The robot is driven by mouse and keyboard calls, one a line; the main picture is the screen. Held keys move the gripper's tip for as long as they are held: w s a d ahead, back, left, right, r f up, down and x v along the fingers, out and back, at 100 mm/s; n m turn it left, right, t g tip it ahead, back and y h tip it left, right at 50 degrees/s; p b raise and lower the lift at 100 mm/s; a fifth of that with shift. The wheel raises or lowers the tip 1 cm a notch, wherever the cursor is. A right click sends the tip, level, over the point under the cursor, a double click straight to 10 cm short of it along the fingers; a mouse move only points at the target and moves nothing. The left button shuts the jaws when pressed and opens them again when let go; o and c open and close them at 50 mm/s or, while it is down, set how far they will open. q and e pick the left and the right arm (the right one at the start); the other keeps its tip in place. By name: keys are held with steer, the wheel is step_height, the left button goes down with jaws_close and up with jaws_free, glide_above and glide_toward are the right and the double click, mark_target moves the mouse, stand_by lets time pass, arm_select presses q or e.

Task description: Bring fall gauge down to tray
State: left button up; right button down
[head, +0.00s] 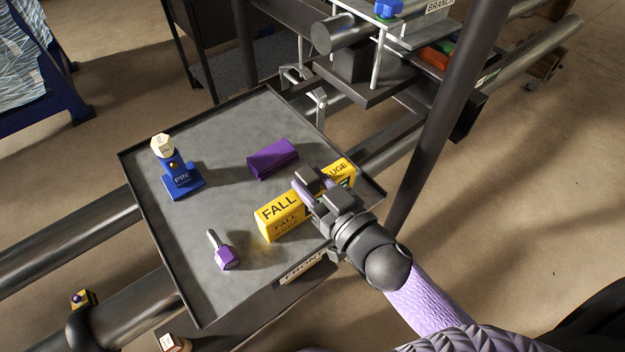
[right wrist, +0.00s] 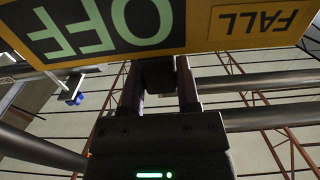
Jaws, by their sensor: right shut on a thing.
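The fall gauge (head: 283,214) is a long yellow block with black FALL and GAUGE lettering. It lies level over the right part of the grey tray (head: 215,280); I cannot tell whether its underside touches the tray. My right gripper (head: 318,190) is shut across its middle and hides part of the lettering. In the right wrist view the fall gauge (right wrist: 255,22) fills the top, showing a black panel with pale green OFF letters, and the fingers (right wrist: 160,85) reach up to it. My left gripper is not in view.
On the tray stand a blue PIN holder (head: 181,180) with a cream hex top, a purple block (head: 272,158) and a purple-headed bolt (head: 226,257). A dark upright post (head: 450,110) rises right of the tray. Steel pipes (head: 70,235) run past it. The tray's middle left is clear.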

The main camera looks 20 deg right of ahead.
steer(key=shift+f, duration=0.15)
steer(key=shift+c, duration=1.2)
jaws_free()
steer(key=v, duration=0.9)
steer(key=shift+p, duration=0.45)
steer(key=s+d+f+m+g+h, duration=0.1)
steer(key=s+f+g+h, duration=0.2)
steer(key=f, duration=0.7)
steer(key=s+d+f+g+h, duration=0.15)
steer(key=s+f+g, duration=0.25)
steer(key=f, duration=0.5)
steer(key=s+d+f+m+g+h, duration=0.1)
steer(key=s+d+f+g, duration=0.2)
steer(key=f, duration=0.7)
steer(key=s+f+g, duration=0.3)
steer(key=s, duration=0.5)
steer(key=s+f+g, duration=0.3)
steer(key=s, duration=0.5)
steer(key=shift+a+f+n+g+h, duration=0.25)
steer(key=shift+a+n+g+h, duration=0.1)
steer(key=shift+h, duration=0.1)
